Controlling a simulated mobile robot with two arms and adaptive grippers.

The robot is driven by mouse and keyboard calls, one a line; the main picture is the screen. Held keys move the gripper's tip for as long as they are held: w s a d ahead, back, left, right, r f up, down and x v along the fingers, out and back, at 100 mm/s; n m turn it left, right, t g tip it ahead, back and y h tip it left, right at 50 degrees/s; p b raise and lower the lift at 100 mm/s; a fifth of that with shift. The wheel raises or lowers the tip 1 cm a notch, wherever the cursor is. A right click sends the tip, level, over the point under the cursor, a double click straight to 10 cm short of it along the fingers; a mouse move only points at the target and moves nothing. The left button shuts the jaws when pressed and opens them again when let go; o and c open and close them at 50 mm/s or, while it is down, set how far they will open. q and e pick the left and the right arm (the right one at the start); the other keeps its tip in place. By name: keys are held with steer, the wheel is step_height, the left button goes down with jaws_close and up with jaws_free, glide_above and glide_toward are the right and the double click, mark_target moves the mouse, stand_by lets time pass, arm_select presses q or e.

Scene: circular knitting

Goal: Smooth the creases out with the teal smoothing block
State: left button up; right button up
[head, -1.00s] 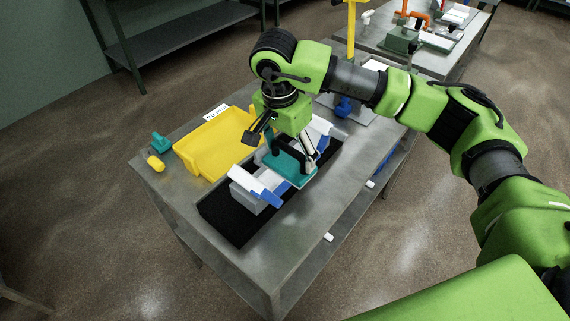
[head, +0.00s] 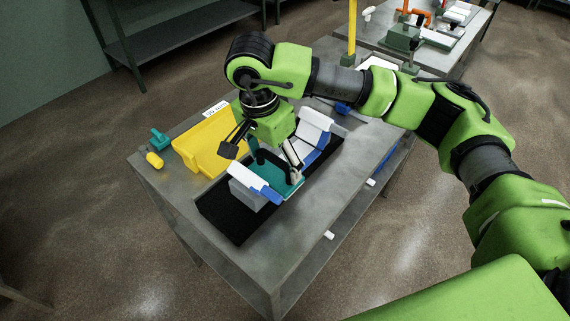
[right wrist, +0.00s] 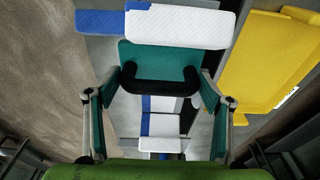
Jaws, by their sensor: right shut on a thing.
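The teal smoothing block (head: 290,189) with its black handle is in my right gripper (head: 270,158), near the front end of the work. In the right wrist view my right gripper (right wrist: 158,108) has its fingers at the two ends of the black handle (right wrist: 160,86). White and blue fabric (head: 313,122) lies behind the block, and a white and blue end (head: 256,183) drapes over a grey support in front. The wrist view shows this end (right wrist: 180,28) beyond the block. Contact under the block and any creases cannot be made out. My left gripper is not in view.
A black mat (head: 222,214) lies under the work on the grey metal table (head: 262,262). A yellow bin (head: 205,150) stands close on the left. A small teal and yellow tool (head: 158,139) lies at the left corner. The table's front strip is clear.

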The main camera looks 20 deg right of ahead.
steer(key=shift+f, duration=0.15)
steer(key=shift+w+d+b, duration=0.4)
steer(key=shift+w+d, duration=0.2)
steer(key=shift+d, duration=0.35)
steer(key=o, duration=1.2)
steer(key=c, duration=1)
steer(key=shift+a+r+p, duration=0.1)
steer(key=shift+r+p, duration=1.05)
steer(key=shift+r, duration=1.15)
steer(key=shift+c, duration=0.2)
steer(key=shift+r, duration=0.45)
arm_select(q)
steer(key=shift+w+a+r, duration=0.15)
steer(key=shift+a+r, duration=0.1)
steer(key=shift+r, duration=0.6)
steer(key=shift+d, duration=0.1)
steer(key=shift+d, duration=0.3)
